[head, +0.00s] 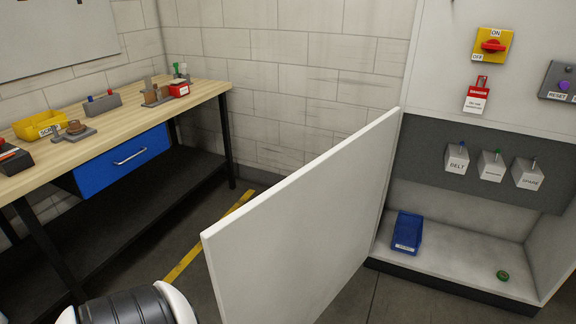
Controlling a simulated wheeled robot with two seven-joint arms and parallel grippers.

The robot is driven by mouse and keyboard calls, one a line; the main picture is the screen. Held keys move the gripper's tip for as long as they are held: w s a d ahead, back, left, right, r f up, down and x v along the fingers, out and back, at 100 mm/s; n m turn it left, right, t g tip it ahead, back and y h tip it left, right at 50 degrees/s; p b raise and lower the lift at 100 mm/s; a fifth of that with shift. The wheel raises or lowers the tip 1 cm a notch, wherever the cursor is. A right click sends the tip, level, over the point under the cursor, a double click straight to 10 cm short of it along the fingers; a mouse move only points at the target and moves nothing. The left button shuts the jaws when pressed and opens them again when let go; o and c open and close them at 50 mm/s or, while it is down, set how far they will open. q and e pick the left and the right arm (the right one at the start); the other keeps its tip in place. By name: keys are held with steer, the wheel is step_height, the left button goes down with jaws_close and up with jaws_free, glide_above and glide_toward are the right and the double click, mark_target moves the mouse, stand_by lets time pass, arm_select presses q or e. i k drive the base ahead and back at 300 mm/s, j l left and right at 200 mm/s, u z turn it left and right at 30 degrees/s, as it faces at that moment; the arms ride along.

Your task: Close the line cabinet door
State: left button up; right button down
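The line cabinet door (305,225) is a large white panel in the middle of the head view. It stands wide open, swung out toward me from the left side of the cabinet opening. The line cabinet (435,65) is white, at the right, with its lower interior exposed. A black and white rounded part of my own body shows at the bottom left. Neither of my grippers is in view.
Inside the cabinet are labelled switch boxes (457,160), a blue bin (407,232) and a small green item (503,275). A red rotary switch (491,46) is above. A wooden workbench (205,92) stands at left. Floor shows between bench and door.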

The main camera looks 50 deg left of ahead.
mark_target(283, 257)
steer(key=k+j, duration=0.15)
steer(key=j, duration=0.25)
steer(key=k+j, duration=0.1)
steer(key=j, duration=0.25)
steer(key=k+j, duration=0.15)
steer(key=j, duration=0.25)
steer(key=k+j+z, duration=0.1)
steer(key=j, duration=0.25)
steer(key=k+j, duration=0.2)
steer(key=j, duration=0.15)
